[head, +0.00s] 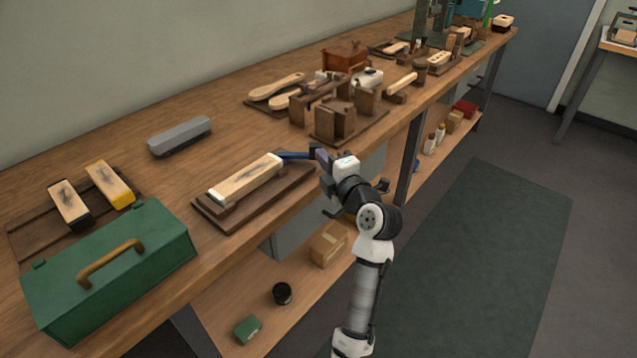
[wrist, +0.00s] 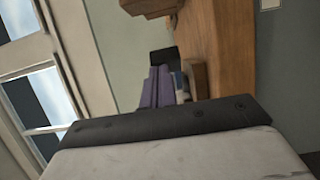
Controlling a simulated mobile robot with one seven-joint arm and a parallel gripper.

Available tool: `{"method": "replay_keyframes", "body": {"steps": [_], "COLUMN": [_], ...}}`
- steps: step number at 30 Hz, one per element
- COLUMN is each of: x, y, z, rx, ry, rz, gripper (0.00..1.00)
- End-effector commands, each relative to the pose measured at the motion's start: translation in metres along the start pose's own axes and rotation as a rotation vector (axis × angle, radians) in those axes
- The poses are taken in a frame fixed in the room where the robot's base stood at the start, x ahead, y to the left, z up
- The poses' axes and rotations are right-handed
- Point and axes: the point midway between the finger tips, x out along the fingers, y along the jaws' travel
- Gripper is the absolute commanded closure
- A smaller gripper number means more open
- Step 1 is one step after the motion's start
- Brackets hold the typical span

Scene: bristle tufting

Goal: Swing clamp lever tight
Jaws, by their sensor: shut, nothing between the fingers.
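A pale wooden block (head: 246,178) with a white left end lies in the clamp fixture on a dark wooden base (head: 240,216) near the bench's front edge. A blue clamp lever (head: 294,155) sticks out from the block's right end towards my gripper. My gripper (head: 318,152) is shut, with its purple fingers at the lever's outer end; I cannot tell whether they touch it. In the wrist view the shut purple fingers (wrist: 157,88) show beside a small blue part, probably the lever (wrist: 179,82). The fingers and wrist housing hide much of the fixture there.
A green toolbox (head: 110,270) stands at the front left, with two brushes (head: 109,184) behind it. A grey block (head: 180,135) lies behind the fixture. Wooden holders (head: 335,119) stand to the right. Bare bench top lies between the grey block and the fixture.

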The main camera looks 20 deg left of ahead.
Motion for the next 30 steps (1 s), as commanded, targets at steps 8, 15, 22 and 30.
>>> {"method": "replay_keyframes", "body": {"steps": [8, 15, 22, 30], "x": [0.018, 0.035, 0.048, 0.057], "y": [-0.009, -0.007, -0.005, -0.002], "z": [0.021, 0.03, 0.035, 0.037], "rx": [-0.004, -0.001, 0.0, 0.0], "ry": [0.242, 0.435, 0.544, 0.54], "rz": [0.003, 0.0, 0.0, 0.0], "gripper": [1.0, 1.0, 1.0, 1.0]}}
